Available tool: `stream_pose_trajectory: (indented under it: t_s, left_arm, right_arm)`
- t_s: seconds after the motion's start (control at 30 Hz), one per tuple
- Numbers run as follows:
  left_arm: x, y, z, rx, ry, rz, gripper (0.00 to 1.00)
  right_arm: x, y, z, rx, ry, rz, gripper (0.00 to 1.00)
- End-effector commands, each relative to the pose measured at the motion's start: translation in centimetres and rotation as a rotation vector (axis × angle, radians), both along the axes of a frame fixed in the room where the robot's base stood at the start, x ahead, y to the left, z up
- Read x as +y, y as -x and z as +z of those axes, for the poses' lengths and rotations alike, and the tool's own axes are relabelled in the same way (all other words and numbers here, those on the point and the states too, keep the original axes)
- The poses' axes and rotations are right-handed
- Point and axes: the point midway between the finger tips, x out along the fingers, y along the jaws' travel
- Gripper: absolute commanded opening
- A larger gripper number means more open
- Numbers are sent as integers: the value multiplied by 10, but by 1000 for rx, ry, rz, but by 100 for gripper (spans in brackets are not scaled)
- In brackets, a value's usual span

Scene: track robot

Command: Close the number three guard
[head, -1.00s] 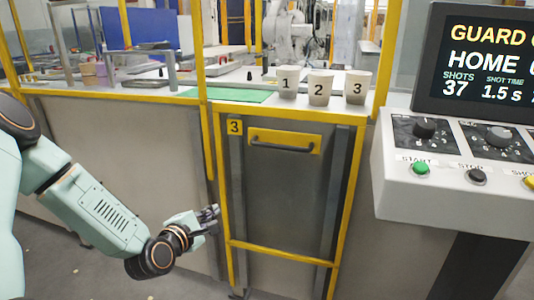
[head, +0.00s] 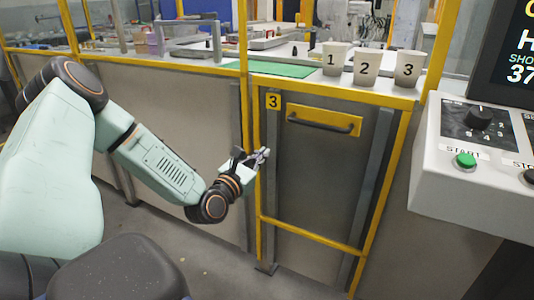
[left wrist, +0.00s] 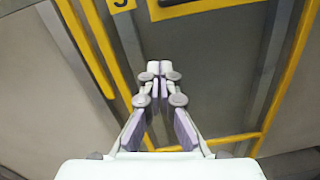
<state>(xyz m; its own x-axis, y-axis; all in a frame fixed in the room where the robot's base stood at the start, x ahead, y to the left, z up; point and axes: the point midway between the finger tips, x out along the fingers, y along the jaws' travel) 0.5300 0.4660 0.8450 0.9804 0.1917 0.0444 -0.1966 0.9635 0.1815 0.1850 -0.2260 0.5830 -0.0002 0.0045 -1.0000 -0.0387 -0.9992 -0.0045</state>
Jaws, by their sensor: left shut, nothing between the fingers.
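The number three guard (head: 310,190) is a grey panel in a yellow frame below the bench top. A yellow tag with a 3 (head: 274,102) marks its upper left corner. A yellow plate with a dark bar handle (head: 322,121) crosses its upper part. My left gripper (head: 263,156) is shut and empty, in front of the frame's left post, below the tag and lower left of the handle. In the left wrist view its fingertips (left wrist: 160,68) meet, with the guard panel (left wrist: 195,75) behind and the yellow plate above. My right gripper is not in view.
Cups numbered 1 (head: 334,60), 2 (head: 366,69) and 3 (head: 408,69) stand on the bench top above the guard, beside a green mat (head: 284,70). A control console (head: 472,145) with a green START button stands at right. The floor shows below.

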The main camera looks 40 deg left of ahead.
Motion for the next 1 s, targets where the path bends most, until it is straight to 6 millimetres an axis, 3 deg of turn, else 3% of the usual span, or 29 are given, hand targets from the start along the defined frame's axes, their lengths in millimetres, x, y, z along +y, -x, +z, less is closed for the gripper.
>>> stream_pose_trajectory:
  t_s: [0.5, 0.7, 1.0]
  left_arm:
    - [9, -87, 2, -1, -9, -7, 0]
    - [6, -90, 33, 0, -1, -4, 0]
    - [4, -92, 41, 2, -4, -4, 0]
  right_arm:
    - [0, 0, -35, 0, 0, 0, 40]
    - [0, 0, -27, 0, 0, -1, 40]
    - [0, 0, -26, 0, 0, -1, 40]
